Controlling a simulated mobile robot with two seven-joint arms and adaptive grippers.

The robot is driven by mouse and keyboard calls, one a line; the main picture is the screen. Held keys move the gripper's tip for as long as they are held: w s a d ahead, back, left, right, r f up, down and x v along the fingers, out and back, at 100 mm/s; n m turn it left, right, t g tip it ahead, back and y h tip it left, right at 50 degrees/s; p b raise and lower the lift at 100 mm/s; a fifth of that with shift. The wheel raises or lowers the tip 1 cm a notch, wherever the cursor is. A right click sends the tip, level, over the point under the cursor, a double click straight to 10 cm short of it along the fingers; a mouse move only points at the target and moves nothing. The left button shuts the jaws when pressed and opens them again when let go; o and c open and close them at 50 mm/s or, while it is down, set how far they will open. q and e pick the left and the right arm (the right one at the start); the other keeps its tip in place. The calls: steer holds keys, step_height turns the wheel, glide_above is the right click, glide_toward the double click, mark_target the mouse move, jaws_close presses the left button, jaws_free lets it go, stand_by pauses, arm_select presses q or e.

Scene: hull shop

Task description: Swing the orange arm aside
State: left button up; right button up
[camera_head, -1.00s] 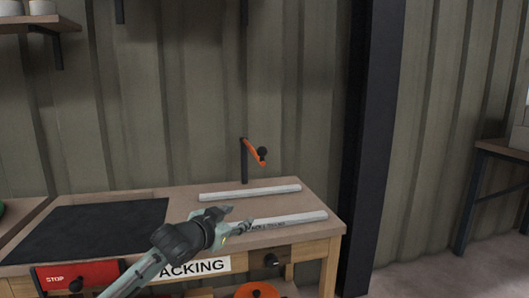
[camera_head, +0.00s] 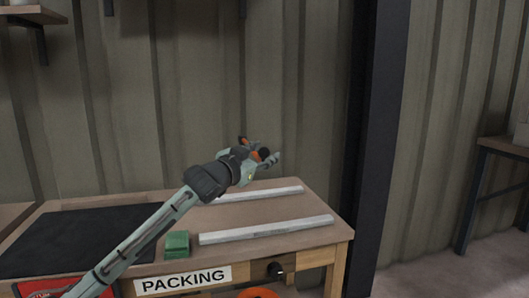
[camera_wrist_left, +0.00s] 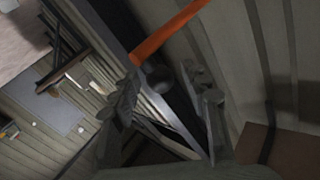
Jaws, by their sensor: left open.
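The orange arm (camera_head: 257,157) stands on its dark post at the back of the packing bench, mostly hidden behind my left gripper in the head view. In the left wrist view the orange arm (camera_wrist_left: 168,32) comes down from the top and ends at a dark round knob (camera_wrist_left: 158,76). My left gripper (camera_head: 270,158) is open at the knob. In the left wrist view its fingers (camera_wrist_left: 165,90) stand on either side of the knob, apart from each other. I cannot tell whether they touch it. My right gripper is not in view.
Two pale bars (camera_head: 268,229) lie on the bench's right part. A green block (camera_head: 177,245) sits near the front edge, left of them. A black mat (camera_head: 75,237) covers the left part. A dark column (camera_head: 372,140) rises just right of the bench.

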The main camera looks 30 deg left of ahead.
arm_select(q)
steer(key=shift+w, duration=0.4)
steer(key=shift+c, duration=0.6)
jaws_close()
